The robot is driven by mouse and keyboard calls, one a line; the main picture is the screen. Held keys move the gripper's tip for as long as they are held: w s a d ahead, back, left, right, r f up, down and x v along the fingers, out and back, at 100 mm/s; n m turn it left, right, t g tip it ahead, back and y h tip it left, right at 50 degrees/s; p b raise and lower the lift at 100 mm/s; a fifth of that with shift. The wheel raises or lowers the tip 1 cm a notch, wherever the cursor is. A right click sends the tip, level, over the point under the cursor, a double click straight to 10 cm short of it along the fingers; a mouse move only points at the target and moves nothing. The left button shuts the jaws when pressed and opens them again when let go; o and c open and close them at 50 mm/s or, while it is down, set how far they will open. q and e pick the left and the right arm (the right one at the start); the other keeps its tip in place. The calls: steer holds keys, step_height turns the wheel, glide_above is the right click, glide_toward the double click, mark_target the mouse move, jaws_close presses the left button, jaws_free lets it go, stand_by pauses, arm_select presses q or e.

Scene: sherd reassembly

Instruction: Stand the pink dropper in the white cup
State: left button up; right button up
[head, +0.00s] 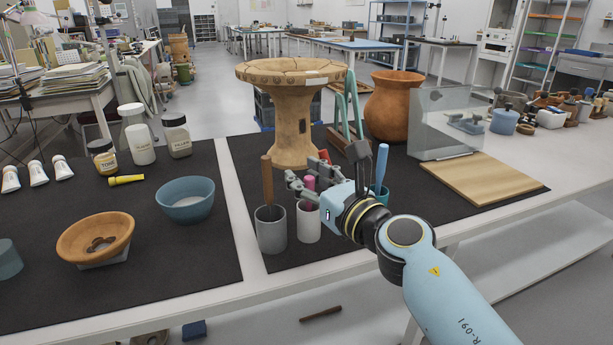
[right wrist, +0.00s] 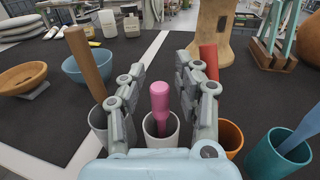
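The pink dropper (head: 310,184) stands with its lower end inside the white cup (head: 308,226). In the right wrist view the dropper (right wrist: 160,105) looks nearly upright, and the cup's rim (right wrist: 174,137) surrounds its lower part. My right gripper (head: 310,179) is at the cup, its fingers on either side of the dropper. In the right wrist view the gripper (right wrist: 160,66) is open, with a gap between each finger and the dropper. The dropper's tip is hidden inside the cup. My left gripper is not in view.
A grey cup (head: 270,235) with a brown wooden stick (head: 267,178) stands close left. An orange cup (right wrist: 231,137) with a red-handled tool and a teal cup (right wrist: 275,160) stand right. A tall clay stand (head: 293,130) is behind.

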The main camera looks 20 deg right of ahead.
steer(key=shift+s, duration=0.1)
steer(key=v, duration=1.2)
